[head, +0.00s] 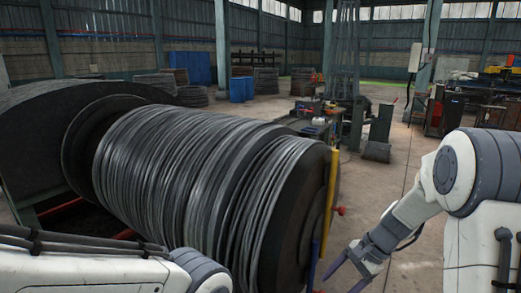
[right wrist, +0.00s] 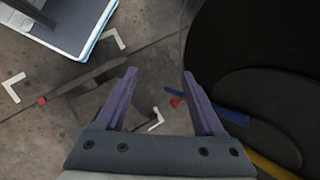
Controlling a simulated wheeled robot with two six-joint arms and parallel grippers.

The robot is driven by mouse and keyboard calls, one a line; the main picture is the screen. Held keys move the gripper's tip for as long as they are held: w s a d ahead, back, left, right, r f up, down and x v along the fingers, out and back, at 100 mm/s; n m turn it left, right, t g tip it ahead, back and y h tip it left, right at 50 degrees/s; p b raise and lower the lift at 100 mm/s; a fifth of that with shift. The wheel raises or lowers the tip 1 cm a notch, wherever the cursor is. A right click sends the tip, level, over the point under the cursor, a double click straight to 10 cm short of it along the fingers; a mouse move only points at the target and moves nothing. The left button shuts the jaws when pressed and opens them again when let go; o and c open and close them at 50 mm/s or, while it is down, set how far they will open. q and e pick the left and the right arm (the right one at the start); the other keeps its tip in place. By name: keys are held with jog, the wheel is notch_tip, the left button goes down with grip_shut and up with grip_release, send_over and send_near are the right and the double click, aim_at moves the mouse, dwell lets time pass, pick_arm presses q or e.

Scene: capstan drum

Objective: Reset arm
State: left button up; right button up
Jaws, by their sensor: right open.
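A large capstan drum (head: 185,170) wound with dark cable fills the left and middle of the head view. At its right end stand a yellow lever (head: 331,195) and a blue bar (head: 312,262), with a red knob (head: 340,211) beside them. My right gripper (head: 344,273) is low in front of the drum's right end, open and apart from it. In the right wrist view its purple fingers (right wrist: 158,85) are spread with nothing held. My left gripper is out of view; only my left arm shows.
The drum's dark end (right wrist: 260,50) fills the right of the right wrist view. A white and blue box-like thing (right wrist: 75,25) is at upper left. White corner marks lie on the concrete floor (head: 415,170). Blue barrels (head: 240,88) and machinery stand farther back.

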jog(key=s+r+n+t+h, duration=0.1)
jog(key=s+n+t+h, duration=0.1)
jog(key=s+n+h, duration=0.65)
jog(key=s+a+r+n+g+y, duration=0.1)
jog(key=s+a+r+n+y, duration=0.1)
jog(key=s+a+n, duration=0.3)
jog(key=s+a+r+n+g+y, duration=0.1)
jog(key=s+a+r+n, duration=0.3)
jog(key=s+a, duration=0.5)
jog(key=shift+s+a+n+y, duration=0.15)
jog(key=shift+s+n+y, duration=0.3)
jog(key=shift+n, duration=0.8)
